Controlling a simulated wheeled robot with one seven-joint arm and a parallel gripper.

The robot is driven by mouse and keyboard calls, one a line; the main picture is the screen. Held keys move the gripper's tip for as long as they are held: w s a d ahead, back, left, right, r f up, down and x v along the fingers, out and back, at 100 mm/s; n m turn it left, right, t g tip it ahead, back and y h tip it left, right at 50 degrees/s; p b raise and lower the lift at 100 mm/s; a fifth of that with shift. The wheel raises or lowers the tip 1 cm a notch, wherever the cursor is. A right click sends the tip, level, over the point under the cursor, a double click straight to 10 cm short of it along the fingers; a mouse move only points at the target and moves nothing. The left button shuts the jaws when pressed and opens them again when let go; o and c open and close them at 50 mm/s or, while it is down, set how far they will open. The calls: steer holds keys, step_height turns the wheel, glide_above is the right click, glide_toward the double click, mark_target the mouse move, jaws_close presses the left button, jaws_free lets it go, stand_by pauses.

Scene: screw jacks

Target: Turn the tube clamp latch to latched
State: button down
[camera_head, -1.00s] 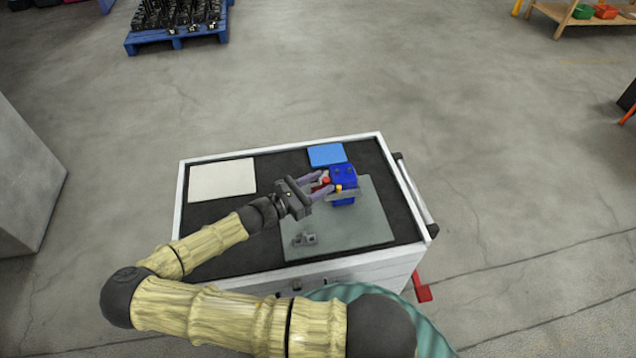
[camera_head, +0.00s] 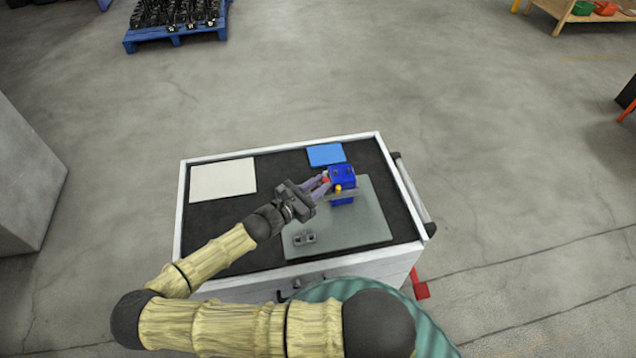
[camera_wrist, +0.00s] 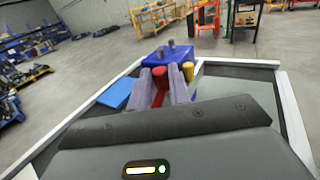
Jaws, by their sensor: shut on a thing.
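A blue block-shaped fixture (camera_head: 341,174) stands on the grey plate on the cart top; it also shows in the wrist view (camera_wrist: 168,54). A red lever, which looks like the latch (camera_wrist: 159,82), sits on its near side, with a yellow-topped peg (camera_wrist: 187,70) to its right. My gripper (camera_wrist: 163,88) is shut on the red latch, one purple-grey finger on each side of it. In the head view my gripper (camera_head: 322,185) reaches the fixture from the left. The latch's lower part is partly hidden by the fingers.
The grey plate (camera_head: 370,225) bears a small grey part (camera_head: 304,238) near its front left. A white sheet (camera_head: 222,180) and a blue pad (camera_head: 326,154) lie on the dark cart top. The cart has a raised white rim (camera_head: 280,147) and a side handle (camera_head: 415,195).

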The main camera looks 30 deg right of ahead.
steer(key=c, duration=1.3)
jaws_free()
steer(key=shift+a, duration=0.1)
steer(key=b+v, duration=0.4)
steer(key=v, duration=1.3)
steer(key=shift+a+b, duration=0.15)
steer(key=shift+b, duration=0.15)
